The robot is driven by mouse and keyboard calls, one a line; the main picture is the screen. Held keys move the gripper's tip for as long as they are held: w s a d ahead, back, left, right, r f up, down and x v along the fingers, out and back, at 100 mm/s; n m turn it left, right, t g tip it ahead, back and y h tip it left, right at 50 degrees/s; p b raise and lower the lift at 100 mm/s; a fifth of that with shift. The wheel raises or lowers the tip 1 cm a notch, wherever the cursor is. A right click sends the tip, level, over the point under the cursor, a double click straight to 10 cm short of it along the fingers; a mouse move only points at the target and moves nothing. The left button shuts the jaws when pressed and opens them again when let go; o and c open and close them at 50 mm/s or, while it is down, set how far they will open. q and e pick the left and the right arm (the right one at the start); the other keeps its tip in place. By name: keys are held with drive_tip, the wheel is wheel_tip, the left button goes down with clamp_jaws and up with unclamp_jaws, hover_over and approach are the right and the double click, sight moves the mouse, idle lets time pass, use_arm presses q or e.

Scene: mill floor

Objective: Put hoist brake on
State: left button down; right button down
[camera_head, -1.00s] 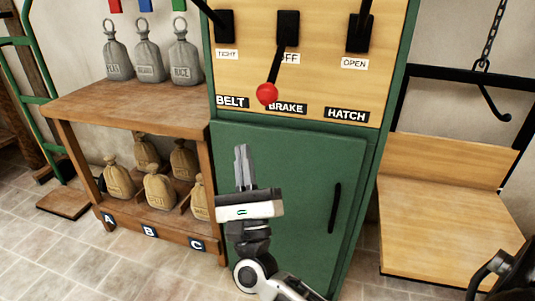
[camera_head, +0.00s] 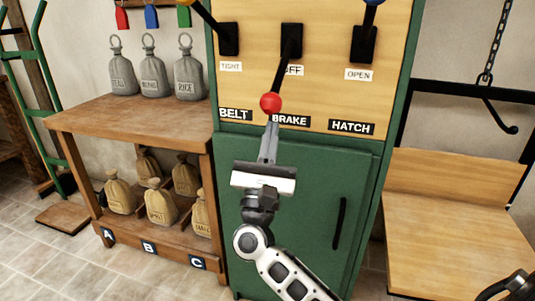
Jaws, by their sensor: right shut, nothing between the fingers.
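The brake lever (camera_head: 282,72) comes out of a black plate above the BRAKE label (camera_head: 291,120). It points down and slightly left and ends in a red ball knob (camera_head: 270,103). The lever partly covers a small label (camera_head: 294,71) of which "FF" is readable. My right gripper (camera_head: 271,126) is shut and empty, its fingertips pointing up just below the red knob. I cannot tell whether they touch it. My left gripper is not in view.
Belt (camera_head: 228,38) and hatch (camera_head: 364,42) levers flank the brake lever on the wooden panel. Below is a green cabinet door (camera_head: 310,190) with a black handle.

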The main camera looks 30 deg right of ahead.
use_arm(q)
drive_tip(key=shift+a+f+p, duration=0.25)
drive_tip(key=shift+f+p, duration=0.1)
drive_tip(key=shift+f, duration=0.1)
use_arm(e)
drive_tip(key=shift+s+a+r, duration=0.1)
drive_tip(key=shift+s+r, duration=0.1)
drive_tip(key=shift+r, duration=0.5)
drive_tip(key=shift+s+a+r, duration=0.1)
drive_tip(key=shift+s+r, duration=0.05)
drive_tip(key=shift+r, duration=0.55)
drive_tip(key=shift+s+a+r, duration=0.1)
drive_tip(key=shift+s+r, duration=0.1)
drive_tip(key=shift+r, duration=0.5)
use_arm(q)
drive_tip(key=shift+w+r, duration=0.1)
